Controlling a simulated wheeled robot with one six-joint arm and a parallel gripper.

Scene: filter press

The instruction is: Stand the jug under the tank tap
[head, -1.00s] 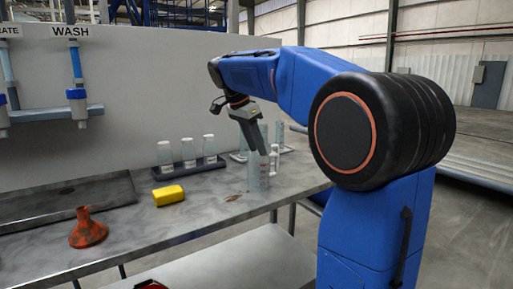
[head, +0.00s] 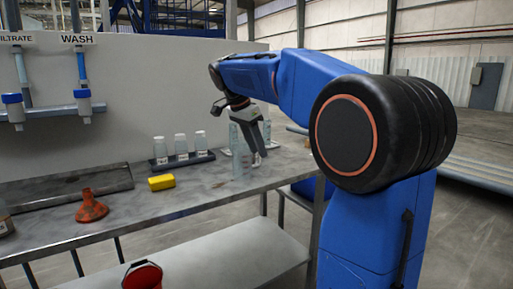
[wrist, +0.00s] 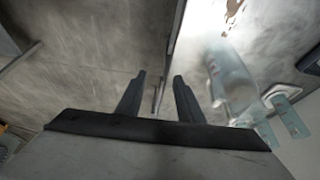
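My gripper (head: 258,150) points down at the right end of the bench. Its two fingers (wrist: 157,95) stand apart with nothing between them. A tall clear container (head: 238,150), which may be the jug, stands on the bench just left of my gripper. In the wrist view a clear container (wrist: 230,75) is right of the fingers, apart from them. A partly cut-off vessel (head: 5,222) is at the left edge; I cannot tell what it is. Blue-ended outlets hang on the wall under the FILTRATE (head: 13,108) and WASH (head: 83,104) signs. I cannot make out a tank or its tap.
Several white-capped bottles in a rack (head: 182,160), a yellow block (head: 161,182), an orange funnel (head: 91,207) and a shallow tray (head: 70,190) are on the bench (head: 145,215). A red bucket (head: 142,276) is below. The bench front is fairly clear.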

